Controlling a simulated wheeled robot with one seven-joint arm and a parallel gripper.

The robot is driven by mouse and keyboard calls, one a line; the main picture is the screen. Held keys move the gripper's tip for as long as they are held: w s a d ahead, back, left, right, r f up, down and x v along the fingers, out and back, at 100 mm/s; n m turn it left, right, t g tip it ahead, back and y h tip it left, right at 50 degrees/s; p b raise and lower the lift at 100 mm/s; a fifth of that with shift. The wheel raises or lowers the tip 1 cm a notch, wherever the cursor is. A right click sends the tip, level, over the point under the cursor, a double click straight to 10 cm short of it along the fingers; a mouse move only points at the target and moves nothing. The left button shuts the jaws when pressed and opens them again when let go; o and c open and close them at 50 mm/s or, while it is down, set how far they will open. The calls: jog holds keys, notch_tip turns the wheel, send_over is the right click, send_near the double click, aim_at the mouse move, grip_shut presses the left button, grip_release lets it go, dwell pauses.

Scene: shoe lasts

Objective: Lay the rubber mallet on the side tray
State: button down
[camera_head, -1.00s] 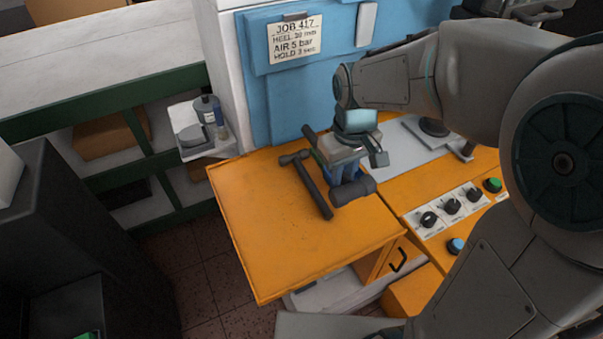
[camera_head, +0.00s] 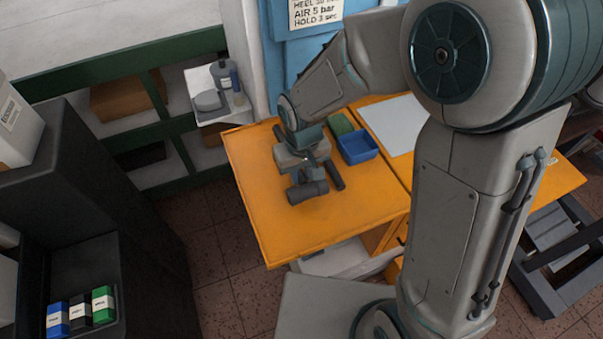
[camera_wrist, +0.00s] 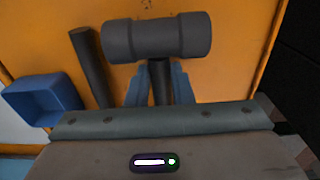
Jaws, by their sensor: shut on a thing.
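The rubber mallet has a dark cylindrical head (camera_head: 307,192) and a handle that runs between my fingers. In the wrist view its head (camera_wrist: 157,38) lies crosswise just beyond the fingertips. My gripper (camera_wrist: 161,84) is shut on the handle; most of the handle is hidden.
A second dark hammer (camera_head: 334,175) lies right beside the mallet, its head hidden. It also shows in the wrist view (camera_wrist: 90,66). A blue bin (camera_head: 358,148) and a green block (camera_head: 339,124) stand behind. A small white shelf (camera_head: 210,115) holds bottles. The front left orange area is clear.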

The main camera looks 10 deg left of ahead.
jog(key=shift+f, duration=0.55)
jog(key=shift+f, duration=0.25)
jog(key=c, duration=1.3)
grip_release()
jog(key=shift+r, duration=0.1)
jog(key=shift+r, duration=0.1)
